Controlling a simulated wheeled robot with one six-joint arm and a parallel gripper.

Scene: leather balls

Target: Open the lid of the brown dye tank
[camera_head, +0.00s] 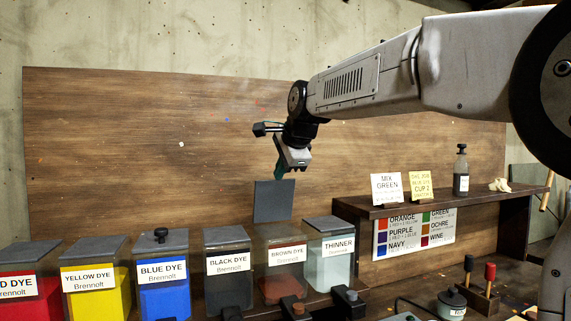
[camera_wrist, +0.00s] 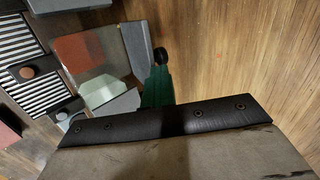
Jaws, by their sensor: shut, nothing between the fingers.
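The brown dye tank (camera_head: 286,258) stands between the black dye and thinner tanks in the head view. Its grey lid (camera_head: 273,201) stands upright at the tank's back edge, so the top is open. In the wrist view the tank (camera_wrist: 85,52) shows reddish-brown dye inside, with the raised lid (camera_wrist: 137,48) seen nearly edge-on and its black knob (camera_wrist: 161,56) on the far face. My gripper (camera_head: 283,172) is just above and behind the lid's top edge, pointing down. Its green fingers (camera_wrist: 157,86) are shut and empty, close to the lid; contact cannot be told.
The black dye tank (camera_head: 228,286) and thinner tank (camera_head: 329,252) flank it with lids down. Blue (camera_head: 163,282), yellow (camera_head: 96,290) and red (camera_head: 25,292) tanks stand further left. A wooden back panel (camera_head: 140,150) rises behind. A shelf (camera_head: 440,200) with cards and a bottle is at right.

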